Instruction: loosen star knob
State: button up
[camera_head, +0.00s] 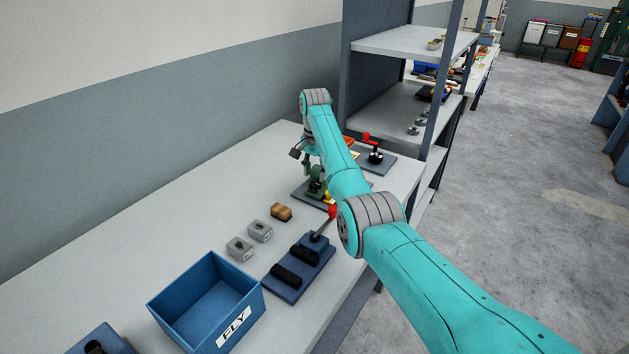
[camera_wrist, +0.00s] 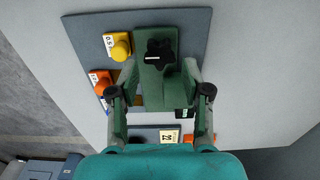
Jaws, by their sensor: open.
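The black star knob (camera_wrist: 160,52) sits on a green fixture (camera_wrist: 151,84) on a dark base plate (camera_wrist: 87,35). My gripper (camera_wrist: 160,74) is open in the wrist view, one finger on each side of the green fixture, just below the knob in the picture. I cannot tell whether the fingers touch it. Nothing is held.
On the bench stand a blue FLY bin (camera_head: 208,302), grey blocks (camera_head: 250,240), a brown brush (camera_head: 281,212) and a red-handled lever device (camera_head: 303,262). A shelf rack (camera_head: 400,105) rises behind.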

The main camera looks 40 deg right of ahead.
aim_at(315, 183)
jog(key=shift+f, duration=1.8)
jog(key=c, duration=0.9)
jog(key=shift+o, duration=0.2)
